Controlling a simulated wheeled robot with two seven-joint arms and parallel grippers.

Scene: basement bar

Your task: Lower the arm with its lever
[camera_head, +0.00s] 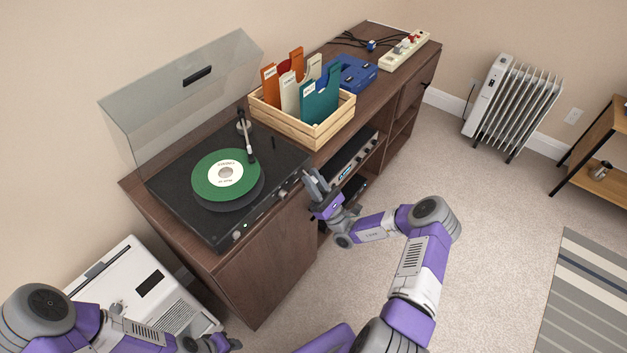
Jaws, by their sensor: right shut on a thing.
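A black turntable (205,215) with its clear lid raised sits on the left end of the brown cabinet. A green record (208,182) with a pale label lies on its dark platter. The thin pale tone arm (247,140) reaches from the back right, its dark head over the record's right edge; whether it touches is too small to tell. My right gripper (309,178) is at the turntable's front right corner, shut on what seems to be the small lever, which its fingers mostly hide. My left gripper (228,344) is low at the bottom edge, away from the turntable.
A wooden crate (329,131) of record sleeves stands right behind the turntable. A blue case (352,75) and a power strip (404,52) lie farther along. The raised lid (190,100) stands behind.

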